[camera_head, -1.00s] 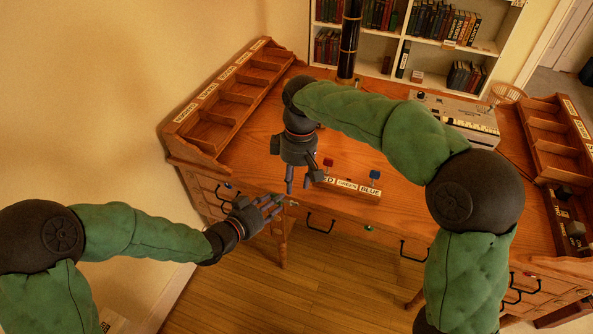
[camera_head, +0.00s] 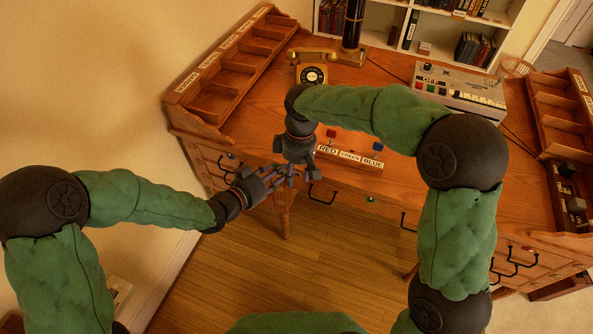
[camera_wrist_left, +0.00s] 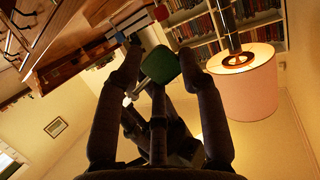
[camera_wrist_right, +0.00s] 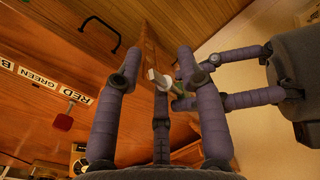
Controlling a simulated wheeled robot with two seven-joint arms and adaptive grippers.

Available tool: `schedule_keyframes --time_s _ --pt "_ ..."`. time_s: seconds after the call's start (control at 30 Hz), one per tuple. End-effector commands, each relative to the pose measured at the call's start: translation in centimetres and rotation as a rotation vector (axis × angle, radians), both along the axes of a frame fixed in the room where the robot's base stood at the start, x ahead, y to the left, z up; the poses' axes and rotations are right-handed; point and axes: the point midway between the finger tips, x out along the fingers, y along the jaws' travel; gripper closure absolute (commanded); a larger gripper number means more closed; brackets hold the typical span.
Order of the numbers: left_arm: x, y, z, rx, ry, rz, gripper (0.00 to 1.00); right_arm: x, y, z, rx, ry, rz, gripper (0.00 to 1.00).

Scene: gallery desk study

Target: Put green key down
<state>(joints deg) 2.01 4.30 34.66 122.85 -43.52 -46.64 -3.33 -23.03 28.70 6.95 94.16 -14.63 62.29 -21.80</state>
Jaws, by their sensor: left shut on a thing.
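The green key (camera_wrist_left: 160,65) shows its green head between the fingers of my left gripper (camera_wrist_left: 165,58) in the left wrist view. My left gripper is shut on it in front of the desk's front edge. My right gripper (camera_head: 299,172) is close to the left fingertips. Its fingers look spread in the right wrist view (camera_wrist_right: 157,70), with a pale part of the key (camera_wrist_right: 160,80) between them, contact unclear. The key rack (camera_head: 350,157), labelled RED, GREEN, BLUE, holds a red key (camera_head: 331,133) and a blue key (camera_head: 376,139); none shows above GREEN.
The wooden desk (camera_head: 400,160) has drawers with black handles. A gold telephone (camera_head: 312,72) and a grey machine (camera_head: 455,95) stand at the back. Sorting trays (camera_head: 225,75) line the left edge, and another unit (camera_head: 555,110) stands right. Floor in front is clear.

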Motion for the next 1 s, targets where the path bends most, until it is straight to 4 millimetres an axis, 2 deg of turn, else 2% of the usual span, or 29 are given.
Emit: schedule_keyframes --time_s 0.03,0.1,0.13,0.3,0.33,0.4,0.43,0.8,1.0 --pt "0.0 0.0 0.0 0.000 0.000 0.000 0.97 0.0 0.0 0.0 0.000 0.000 0.000 0.76" --pt "0.0 0.0 0.0 0.000 0.000 0.000 0.97 0.0 0.0 0.0 0.000 0.000 0.000 0.95" --pt "0.0 0.0 0.0 0.000 0.000 0.000 0.97 0.0 0.0 0.0 0.000 0.000 0.000 1.00" --pt "0.1 0.1 0.0 0.000 0.000 0.002 0.97 -0.1 0.0 0.0 -0.001 0.002 0.000 1.00" --pt "0.1 0.1 0.0 0.000 0.000 0.003 0.56 -0.1 0.0 0.0 -0.001 0.002 0.000 1.00" --pt "0.1 0.1 0.0 0.000 0.000 0.003 0.36 -0.1 0.0 0.0 -0.001 0.002 0.000 1.00" --pt "0.1 0.1 0.0 0.000 0.000 0.003 0.34 -0.1 0.0 0.0 -0.001 0.002 0.000 1.00" --pt "-0.1 0.2 0.1 -0.001 0.000 0.001 0.34 0.0 0.0 0.1 0.000 0.000 0.000 1.00" --pt "-1.6 1.6 0.7 0.001 -0.001 0.004 0.34 0.0 0.0 0.0 0.000 0.000 0.000 1.00"
